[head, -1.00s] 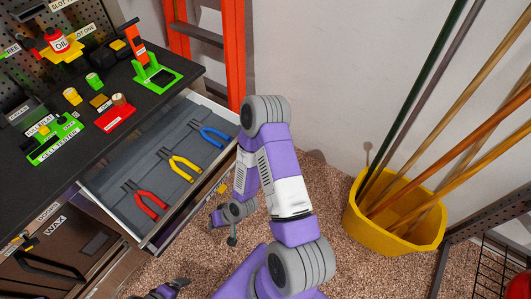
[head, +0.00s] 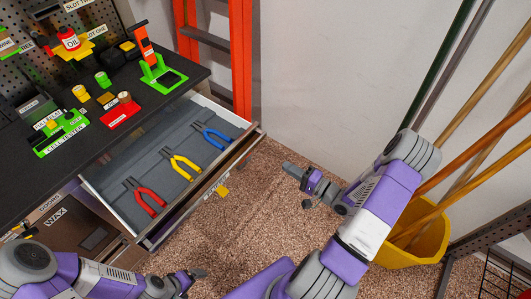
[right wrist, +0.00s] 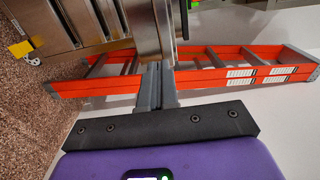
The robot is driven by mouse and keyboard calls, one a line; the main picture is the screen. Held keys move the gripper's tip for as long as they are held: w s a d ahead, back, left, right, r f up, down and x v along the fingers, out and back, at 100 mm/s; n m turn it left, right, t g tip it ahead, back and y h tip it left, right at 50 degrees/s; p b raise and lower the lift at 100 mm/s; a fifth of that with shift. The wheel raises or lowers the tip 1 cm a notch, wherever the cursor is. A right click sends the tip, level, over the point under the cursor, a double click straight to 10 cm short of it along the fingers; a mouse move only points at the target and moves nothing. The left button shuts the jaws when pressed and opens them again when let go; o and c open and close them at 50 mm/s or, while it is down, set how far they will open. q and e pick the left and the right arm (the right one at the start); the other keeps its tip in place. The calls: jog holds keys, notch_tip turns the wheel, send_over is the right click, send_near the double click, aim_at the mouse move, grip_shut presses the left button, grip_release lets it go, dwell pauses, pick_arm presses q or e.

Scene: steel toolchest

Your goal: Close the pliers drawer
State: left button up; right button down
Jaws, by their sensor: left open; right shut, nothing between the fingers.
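The pliers drawer (head: 113,213) stands pulled out below the black worktop. Red pliers (head: 143,196), yellow pliers (head: 181,166) and blue pliers (head: 212,137) lie in its grey insert. Its metal front (head: 205,186) faces the open floor. My right gripper (head: 285,168) is shut and empty, a little to the right of the drawer front's far end. Its closed fingers (right wrist: 155,85) point at metal surfaces in the right wrist view; whether they touch is unclear. My left gripper (head: 203,273) is open and empty, low in the head view, below the drawer's near corner.
An orange ladder (head: 241,60) leans behind the chest. A yellow bin (head: 428,240) with long poles stands right, partly behind my right arm. Carpet before the drawer is free.

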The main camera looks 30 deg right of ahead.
jog(key=b+x, duration=0.2)
jog(key=x, duration=0.9)
jog(key=shift+w, duration=0.3)
jog(key=shift+w+a+f, duration=0.1)
